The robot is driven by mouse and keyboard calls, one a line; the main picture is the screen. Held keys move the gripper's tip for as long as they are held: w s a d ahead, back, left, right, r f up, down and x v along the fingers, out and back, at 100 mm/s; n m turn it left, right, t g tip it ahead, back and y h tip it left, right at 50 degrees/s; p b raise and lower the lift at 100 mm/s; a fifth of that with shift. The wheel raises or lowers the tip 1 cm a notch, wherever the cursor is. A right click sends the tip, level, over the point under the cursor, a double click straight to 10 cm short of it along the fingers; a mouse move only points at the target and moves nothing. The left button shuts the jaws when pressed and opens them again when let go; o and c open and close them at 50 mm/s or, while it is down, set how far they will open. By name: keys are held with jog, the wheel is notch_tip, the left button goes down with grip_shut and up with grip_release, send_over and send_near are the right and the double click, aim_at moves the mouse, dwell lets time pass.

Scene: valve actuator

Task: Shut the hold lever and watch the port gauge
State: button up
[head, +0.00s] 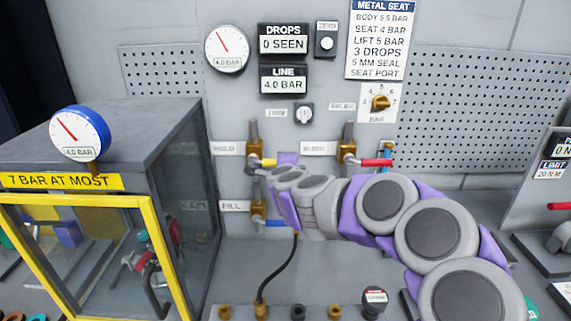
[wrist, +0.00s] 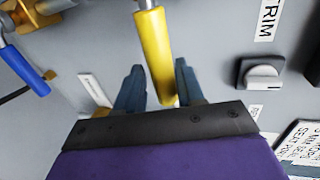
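The hold lever is a yellow handle (head: 269,162) on a brass valve (head: 254,150) beside the HOLD label (head: 228,148). It points right, across the upright pipe, and is partly hidden by my gripper (head: 258,172). In the wrist view the yellow handle (wrist: 155,50) lies between the two blue-grey fingers of my gripper (wrist: 158,82). The fingers are open, with a gap visible on both sides; no clamping shows. A white wall gauge (head: 227,49) and a blue-rimmed gauge (head: 80,133) on the cabinet both read 4.0 BAR. I cannot tell which is the port gauge.
A red lever (head: 376,162) is to the right and a blue lever (head: 275,223) is below, by FILL. The TRIM knob (head: 304,113) sits above. A yellow-framed cabinet (head: 85,194) stands left. DROPS (head: 283,40) reads 0 SEEN.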

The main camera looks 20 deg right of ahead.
jog(key=shift+o, duration=0.6)
jog(key=shift+d, duration=0.1)
jog(key=shift+r, duration=0.1)
jog(key=p+v, duration=0.2)
jog(key=v, duration=1.5)
jog(key=shift+p, duration=0.3)
jog(key=shift+s, duration=0.1)
